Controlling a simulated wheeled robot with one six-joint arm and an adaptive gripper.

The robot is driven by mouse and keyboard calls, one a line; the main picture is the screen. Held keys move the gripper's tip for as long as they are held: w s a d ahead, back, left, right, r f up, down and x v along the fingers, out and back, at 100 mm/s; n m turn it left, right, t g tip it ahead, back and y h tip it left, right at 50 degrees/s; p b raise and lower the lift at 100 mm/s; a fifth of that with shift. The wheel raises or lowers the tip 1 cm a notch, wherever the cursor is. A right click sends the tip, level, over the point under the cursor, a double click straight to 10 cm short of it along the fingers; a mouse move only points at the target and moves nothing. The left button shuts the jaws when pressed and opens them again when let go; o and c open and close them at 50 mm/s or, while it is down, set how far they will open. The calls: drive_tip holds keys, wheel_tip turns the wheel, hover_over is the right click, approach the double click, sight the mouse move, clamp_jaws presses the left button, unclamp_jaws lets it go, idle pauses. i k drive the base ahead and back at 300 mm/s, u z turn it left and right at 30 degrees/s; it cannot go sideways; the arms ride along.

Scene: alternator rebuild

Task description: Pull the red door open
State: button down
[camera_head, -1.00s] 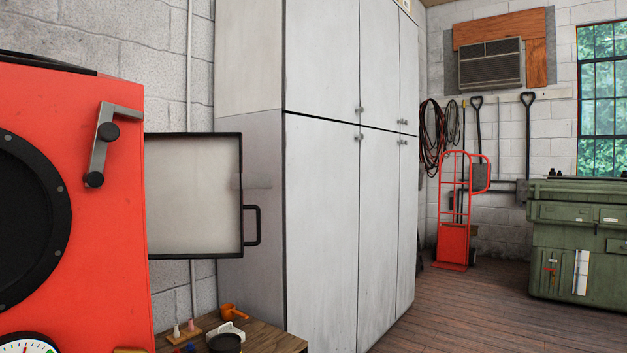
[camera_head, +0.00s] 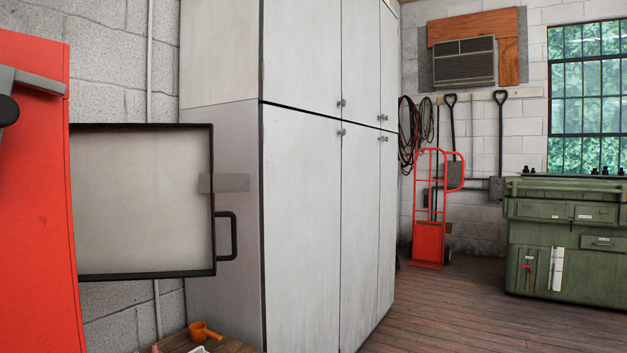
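A red box-like body (camera_head: 35,220) stands close at the left edge, cut off by the frame. A grey latch bar (camera_head: 40,82) with a black knob (camera_head: 8,110) is on its front, near the top. A pale panel with a black frame (camera_head: 140,205) and a black handle (camera_head: 231,236) stands out to the right behind the red body. I cannot tell whether the panel is joined to it. No separate red door can be made out. My gripper is not in view.
A tall grey cabinet (camera_head: 300,210) with shut doors stands behind the panel. A low wooden table (camera_head: 235,346) carries an orange cup (camera_head: 203,331). A red hand truck (camera_head: 429,240) and a green chest (camera_head: 560,240) stand further back. The wooden floor (camera_head: 450,310) between is clear.

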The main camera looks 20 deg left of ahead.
sight(143, 194)
drive_tip(key=z, duration=0.05)
drive_tip(key=i, duration=0.9)
drive_tip(key=u, duration=1.55)
